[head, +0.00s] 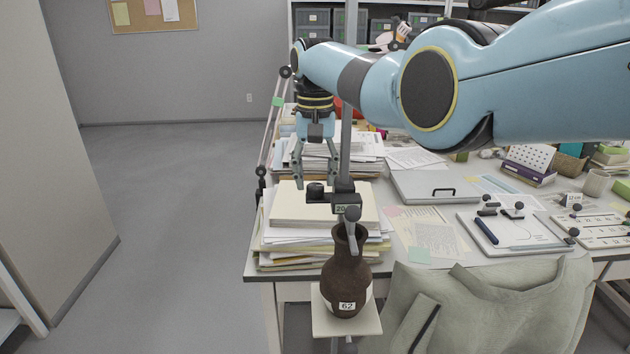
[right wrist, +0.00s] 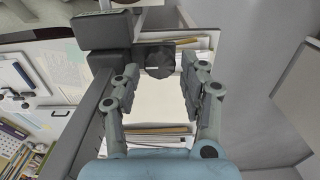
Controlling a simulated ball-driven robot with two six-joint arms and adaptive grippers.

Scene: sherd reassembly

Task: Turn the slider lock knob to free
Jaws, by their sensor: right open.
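The slider lock knob (head: 316,192) is black and round, on the left side of the dark slider (head: 345,204) marked 20 on an upright grey post. My right gripper (head: 316,183) points down over it, open, with one finger on each side of the knob. In the right wrist view the knob (right wrist: 160,63) shows a pale line across it and lies between the fingertips (right wrist: 161,70), with a gap visible on each side. I cannot tell its lock setting. My left gripper is not in view.
A dark brown vase (head: 347,278) marked 62 stands on a small pale platform (head: 330,318) below the slider. Stacked papers (head: 290,208) lie behind the post. The floor at left is clear.

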